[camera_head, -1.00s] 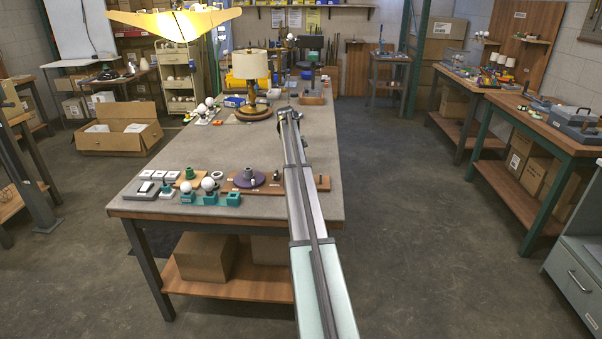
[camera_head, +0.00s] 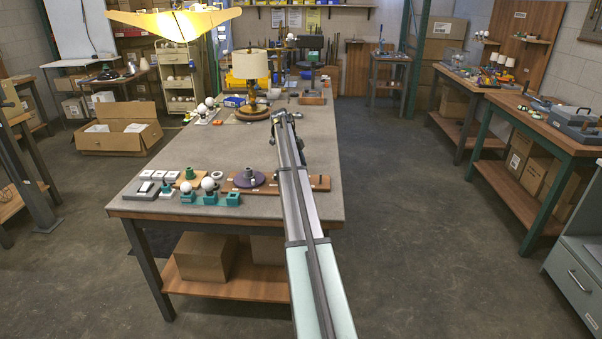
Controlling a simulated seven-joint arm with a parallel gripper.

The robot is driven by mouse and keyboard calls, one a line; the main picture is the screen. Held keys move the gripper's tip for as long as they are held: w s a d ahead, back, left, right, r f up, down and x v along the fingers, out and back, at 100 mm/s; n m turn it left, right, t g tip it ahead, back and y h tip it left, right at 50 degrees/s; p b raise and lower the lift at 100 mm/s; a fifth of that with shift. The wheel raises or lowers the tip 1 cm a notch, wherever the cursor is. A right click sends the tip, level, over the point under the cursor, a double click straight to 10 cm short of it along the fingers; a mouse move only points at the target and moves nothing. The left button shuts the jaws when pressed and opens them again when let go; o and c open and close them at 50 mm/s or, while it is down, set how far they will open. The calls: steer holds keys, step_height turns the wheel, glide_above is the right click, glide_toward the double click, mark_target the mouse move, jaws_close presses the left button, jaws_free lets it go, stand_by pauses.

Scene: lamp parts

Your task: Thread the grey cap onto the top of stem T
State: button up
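My arm reaches out over the main workbench (camera_head: 318,130). The dark shape at the left of its far end looks like my gripper (camera_head: 273,138), above the bench between the lamp and the front wooden board. Its fingers are too small to make out. A purple disc (camera_head: 242,184) with a short grey-green upright piece (camera_head: 248,174) sits on the wooden board (camera_head: 321,183) near the front edge; I cannot tell whether this is stem T. I cannot pick out the grey cap, and my arm hides part of the board.
White bulbs (camera_head: 208,184) stand on teal holders (camera_head: 233,198) at the front left of the bench, with small white blocks (camera_head: 172,174) behind. A lamp with a cream shade (camera_head: 250,65) stands farther back. The bench middle, left of my arm, is clear.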

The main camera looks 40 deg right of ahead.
steer(key=shift+n+h, duration=0.3)
steer(key=shift+n, duration=0.6)
steer(key=n, duration=0.1)
steer(key=n+t+h, duration=0.1)
steer(key=n, duration=0.1)
steer(key=n+t, duration=0.1)
steer(key=n, duration=0.1)
steer(key=shift+s+a, duration=0.25)
steer(key=shift+s, duration=0.05)
steer(key=shift+n+t+h, duration=0.3)
steer(key=shift+n, duration=0.7)
steer(key=shift+s+n+t, duration=0.1)
steer(key=shift+n+t, duration=0.3)
steer(key=shift+n, duration=0.7)
steer(key=n+t, duration=0.1)
steer(key=n, duration=0.3)
steer(key=shift+n+t, duration=0.3)
steer(key=shift+t, duration=0.1)
steer(key=shift+c, duration=0.3)
jaws_close()
steer(key=m, duration=0.2)
steer(key=m+g, duration=0.1)
steer(key=shift+w+d+m, duration=0.1)
steer(key=shift+w+m, duration=0.1)
steer(key=shift+m, duration=0.2)
steer(key=shift+m+g, duration=0.8)
steer(key=shift+m, duration=0.8)
